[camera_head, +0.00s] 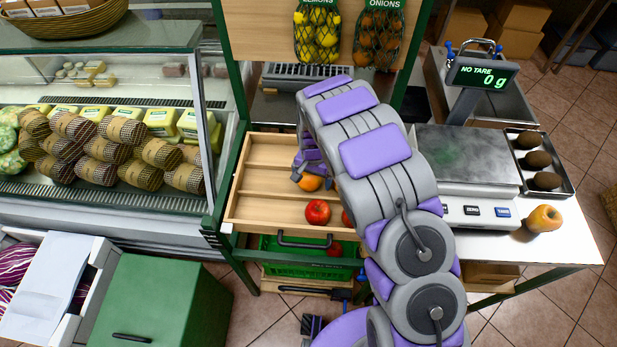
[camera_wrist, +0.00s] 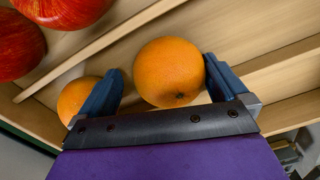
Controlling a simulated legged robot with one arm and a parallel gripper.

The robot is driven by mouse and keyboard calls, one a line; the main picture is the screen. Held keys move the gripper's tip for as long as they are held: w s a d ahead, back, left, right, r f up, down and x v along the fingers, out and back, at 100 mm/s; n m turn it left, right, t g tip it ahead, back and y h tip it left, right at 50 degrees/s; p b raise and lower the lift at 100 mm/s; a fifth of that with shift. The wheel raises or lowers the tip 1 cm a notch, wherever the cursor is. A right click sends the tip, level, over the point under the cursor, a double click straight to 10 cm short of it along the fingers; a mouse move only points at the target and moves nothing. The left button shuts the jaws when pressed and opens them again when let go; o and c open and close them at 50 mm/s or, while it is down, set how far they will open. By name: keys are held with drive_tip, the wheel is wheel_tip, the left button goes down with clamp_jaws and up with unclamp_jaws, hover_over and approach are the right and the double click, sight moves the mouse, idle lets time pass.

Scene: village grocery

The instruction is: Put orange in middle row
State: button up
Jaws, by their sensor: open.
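A wooden tray (camera_head: 262,215) with dividers forming long rows stands left of my arm. In the wrist view, an orange (camera_wrist: 168,72) lies between the two blue fingers of my open gripper (camera_wrist: 165,85). It seems to rest in the row beside the apples' row, the middle one. A second orange (camera_wrist: 78,98) shows partly behind the left finger, outside the jaws. In the head view, one orange (camera_head: 311,183) shows just below my gripper (camera_head: 309,174); the other is hidden. A red apple (camera_head: 318,211) lies in the front row, with another partly behind my arm.
A green crate (camera_head: 290,262) with a red fruit sits under the tray. A glass display case (camera_head: 100,215) stands left. The tray's left part is clear.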

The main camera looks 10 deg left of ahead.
drive_tip(key=r, duration=0.2)
drive_tip(key=a+r+p, duration=0.1)
drive_tip(key=r, duration=0.2)
drive_tip(key=r+p, duration=0.1)
drive_tip(key=r, duration=0.2)
drive_tip(key=shift+a+r, duration=0.2)
drive_tip(key=shift+a, duration=0.1)
drive_tip(key=r, duration=0.1)
drive_tip(key=d+r, duration=0.1)
drive_tip(key=r, duration=0.1)
drive_tip(key=shift+d+r+p, duration=0.1)
drive_tip(key=shift+r+p, duration=0.2)
drive_tip(key=s+d+r, duration=1.5)
drive_tip(key=d+r, duration=0.1)
drive_tip(key=d, duration=0.1)
drive_tip(key=s+d+r+n+g, duration=0.1)
drive_tip(key=s+d, duration=0.1)
drive_tip(key=s, duration=0.9)
drive_tip(key=s+d+r+n, duration=0.1)
drive_tip(key=s+d+r, duration=0.1)
drive_tip(key=s, duration=0.9)
drive_tip(key=shift+s+r+n+g, duration=0.2)
drive_tip(key=shift+n+g, duration=0.1)
drive_tip(key=shift+g, duration=0.1)
drive_tip(key=shift+d, duration=0.1)
